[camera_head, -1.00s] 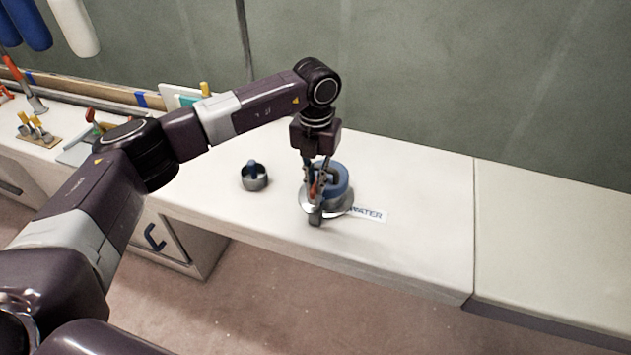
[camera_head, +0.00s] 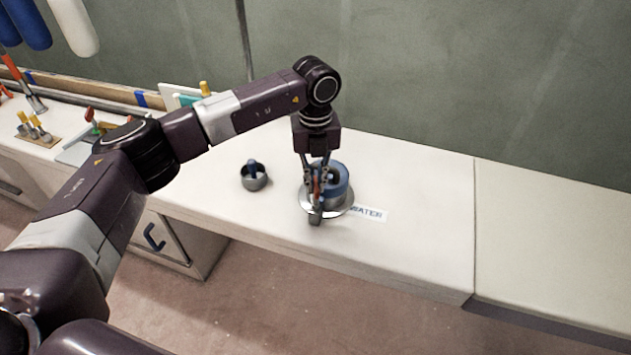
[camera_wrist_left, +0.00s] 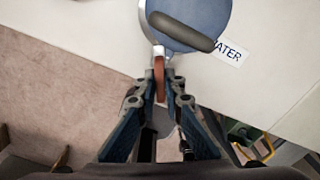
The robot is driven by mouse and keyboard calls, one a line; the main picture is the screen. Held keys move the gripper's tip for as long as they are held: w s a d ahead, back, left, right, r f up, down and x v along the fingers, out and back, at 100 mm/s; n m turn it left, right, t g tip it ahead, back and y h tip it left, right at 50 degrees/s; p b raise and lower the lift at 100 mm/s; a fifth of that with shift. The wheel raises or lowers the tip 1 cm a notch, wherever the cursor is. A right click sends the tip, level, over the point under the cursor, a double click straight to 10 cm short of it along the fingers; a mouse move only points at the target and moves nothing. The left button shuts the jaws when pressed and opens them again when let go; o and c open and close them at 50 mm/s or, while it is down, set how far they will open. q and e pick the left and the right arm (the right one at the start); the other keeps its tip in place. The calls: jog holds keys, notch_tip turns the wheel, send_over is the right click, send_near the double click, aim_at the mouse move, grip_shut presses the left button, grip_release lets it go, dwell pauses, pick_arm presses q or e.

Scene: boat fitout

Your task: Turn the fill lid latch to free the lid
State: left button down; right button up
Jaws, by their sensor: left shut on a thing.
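The blue fill lid (camera_head: 339,182) with a dark handle sits on a round metal base (camera_head: 338,207) on the white counter. The lid fills the top of the left wrist view (camera_wrist_left: 195,20), its dark handle (camera_wrist_left: 182,31) across it. The orange-red latch (camera_wrist_left: 159,78) stands at the lid's near edge. My left gripper (camera_head: 316,190) points down beside the lid and is shut on the latch. In the left wrist view its fingertips (camera_wrist_left: 160,85) lie on both sides of the latch. The fingers partly hide the latch in the head view.
A WATER label (camera_head: 368,214) lies right of the fill base. A small metal cup with a blue piece (camera_head: 254,177) stands to the left. Tools and boards (camera_head: 85,130) crowd the far left of the counter. The counter's right part (camera_head: 550,240) is clear.

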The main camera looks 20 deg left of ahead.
pick_arm(q)
jog(key=n, duration=0.6)
jog(key=shift+r, duration=0.15)
jog(key=n+p, duration=0.1)
jog(key=n, duration=0.4)
jog(key=shift+n, duration=0.4)
jog(key=shift+w, duration=0.1)
jog(key=c, duration=2)
grip_release()
jog(key=shift+c, duration=0.2)
notch_tip(320, 180, up, 12)
